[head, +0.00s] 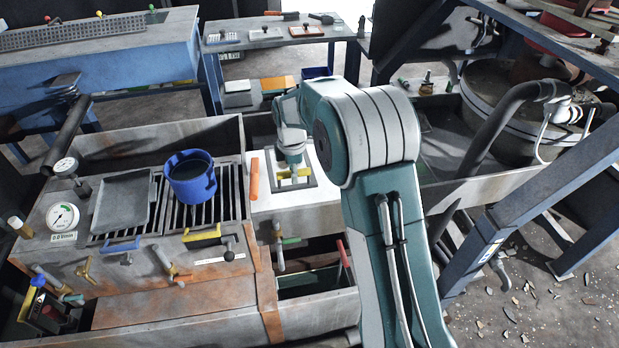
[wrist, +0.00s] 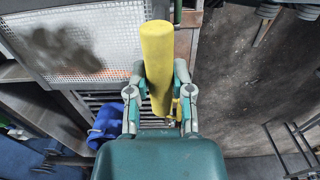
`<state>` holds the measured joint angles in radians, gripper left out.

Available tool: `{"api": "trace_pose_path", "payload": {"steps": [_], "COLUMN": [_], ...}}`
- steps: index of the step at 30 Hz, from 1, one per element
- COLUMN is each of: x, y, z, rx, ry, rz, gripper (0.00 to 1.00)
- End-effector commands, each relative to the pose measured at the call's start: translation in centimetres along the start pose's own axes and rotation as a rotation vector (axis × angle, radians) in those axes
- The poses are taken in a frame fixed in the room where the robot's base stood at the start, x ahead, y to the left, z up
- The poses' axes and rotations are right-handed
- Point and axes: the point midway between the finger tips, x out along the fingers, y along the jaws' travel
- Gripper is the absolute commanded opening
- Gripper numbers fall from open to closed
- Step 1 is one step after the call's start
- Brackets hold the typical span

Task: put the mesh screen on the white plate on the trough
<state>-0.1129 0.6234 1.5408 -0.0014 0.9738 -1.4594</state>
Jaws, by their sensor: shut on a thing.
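The mesh screen (head: 310,183) has a dark grey frame and shows at the white plate (head: 268,206) on the trough (head: 215,129). In the wrist view the mesh screen (wrist: 75,48) lies at upper left, with a pale surface and a dark shadow seen on it. My gripper (head: 293,165) is over the frame in the head view. In the wrist view my gripper (wrist: 158,85) is shut on a yellow cylindrical handle (wrist: 158,55), its fingers at both sides. I cannot tell whether the frame touches the plate. Its far part is partly hidden by my arm.
A blue pot (head: 191,180) and a grey tray (head: 123,202) stand on the slotted grate, left of the plate. Pressure gauges (head: 63,216) are farther left. A blue post (head: 540,215) crosses at right.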

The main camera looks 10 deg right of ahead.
Motion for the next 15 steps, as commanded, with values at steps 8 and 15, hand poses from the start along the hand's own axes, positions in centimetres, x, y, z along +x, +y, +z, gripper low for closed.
{"api": "trace_pose_path", "payload": {"steps": [8,15], "x": [3.4,6.8], "y": [4.2,6.4], "z": [3.8,5.6], "rx": [0.004,0.003], "ry": [0.001,0.000], "rz": [-0.002,0.002], "gripper": [0.00,0.00]}}
